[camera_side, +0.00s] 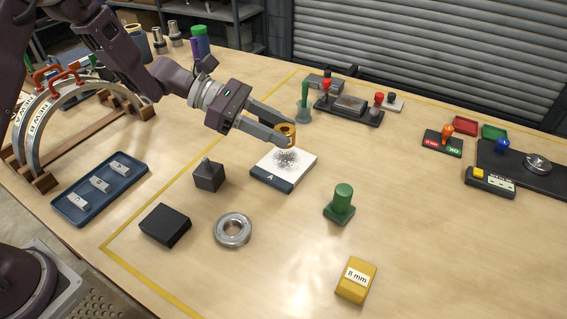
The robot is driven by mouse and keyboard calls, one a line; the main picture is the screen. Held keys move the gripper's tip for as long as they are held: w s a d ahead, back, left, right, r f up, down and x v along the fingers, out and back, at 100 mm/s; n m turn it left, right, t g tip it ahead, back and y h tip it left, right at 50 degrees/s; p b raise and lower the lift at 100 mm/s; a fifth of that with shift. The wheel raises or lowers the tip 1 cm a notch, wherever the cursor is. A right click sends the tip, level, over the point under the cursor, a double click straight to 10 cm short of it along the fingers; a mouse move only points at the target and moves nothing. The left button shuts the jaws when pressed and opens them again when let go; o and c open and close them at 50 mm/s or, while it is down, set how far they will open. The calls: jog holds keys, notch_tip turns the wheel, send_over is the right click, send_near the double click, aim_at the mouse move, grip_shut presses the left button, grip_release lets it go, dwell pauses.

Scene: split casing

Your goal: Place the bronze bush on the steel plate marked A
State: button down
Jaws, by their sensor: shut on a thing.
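The bronze bush (288,129) is a small gold-coloured ring between the fingertips of my gripper (281,136). My gripper is shut on it, and the fingers partly hide it. The plate marked A (302,170) lies flat on the table just below the bush in the picture. It has a pale top with a dark speckled patch in the middle and a dark front edge bearing the letter A. The bush appears above the plate's far edge. I cannot tell the exact gap between them.
A dark block with a peg (209,175) stands left of the plate, with a black block (165,225) and a steel ring (233,230) nearer. A green knobbed part (342,204) stands right. A green-handled tool (304,107) stands behind.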

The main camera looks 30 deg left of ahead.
aim_at(278, 163)
jog(key=shift+n+t+y, duration=0.3)
jog(key=shift+n+t, duration=0.4)
jog(key=shift+t, duration=0.2)
jog(key=w+f, duration=0.1)
jog(key=f, duration=0.2)
jog(key=w+a+f, duration=0.1)
jog(key=f, duration=0.2)
jog(key=w+a+f, duration=0.1)
jog(key=f, duration=0.2)
jog(key=shift+w+f, duration=0.1)
jog(key=shift+w, duration=0.05)
jog(key=shift+f, duration=0.15)
jog(key=c, duration=0.9)
grip_release()
